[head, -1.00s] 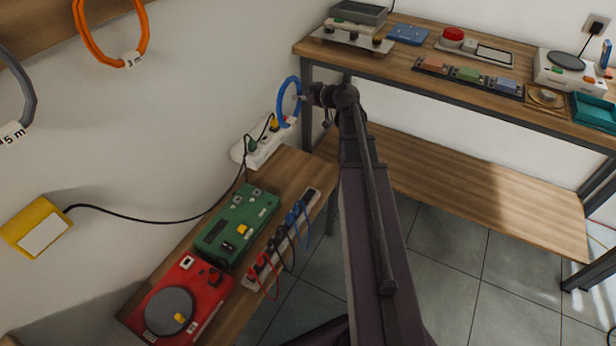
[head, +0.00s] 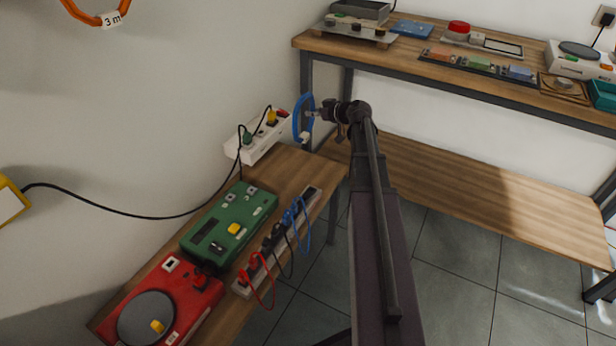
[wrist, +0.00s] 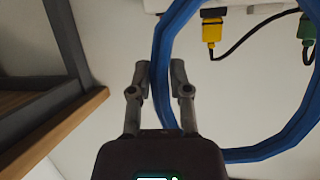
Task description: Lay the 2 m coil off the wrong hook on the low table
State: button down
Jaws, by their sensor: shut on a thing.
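The blue coil (head: 297,122) hangs upright as a ring from my gripper (head: 312,113), with a small white tag at its bottom, too small to read. In the wrist view, one side of the blue ring (wrist: 258,153) passes between the fingertips of my gripper (wrist: 160,70), which is shut on it. The low table (head: 288,172) has a wooden top below and in front of the coil. The coil appears to be above its far end, apart from the top. The hooks are not visible.
On the low table stand a green box (head: 230,225), a red turntable-like device (head: 160,300) and a strip with coloured leads (head: 275,250). A white power strip (head: 258,137) sits behind. The far part of the low tabletop is clear. A high bench (head: 440,75) stands at right.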

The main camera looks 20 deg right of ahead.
jog(key=shift+w+d+f+b, duration=0.1)
jog(key=shift+d+f+b, duration=0.2)
jog(key=shift+f+b, duration=0.25)
jog(key=shift+w+d+f+b, duration=0.1)
jog(key=shift+d+f+b, duration=0.25)
jog(key=shift+f, duration=0.35)
jog(key=shift+w+d+f+b, duration=0.1)
jog(key=shift+d+f+b, duration=0.15)
jog(key=shift+f+b, duration=0.35)
jog(key=shift+f, duration=0.1)
notch_tip(320, 180, down, 6)
jog(key=b, duration=0.6)
jog(key=shift+f, duration=0.15)
jog(key=shift+f+b, duration=1.85)
jog(key=shift+b, duration=0.05)
jog(key=shift+f, duration=0.1)
jog(key=c, duration=0.6)
grip_release()
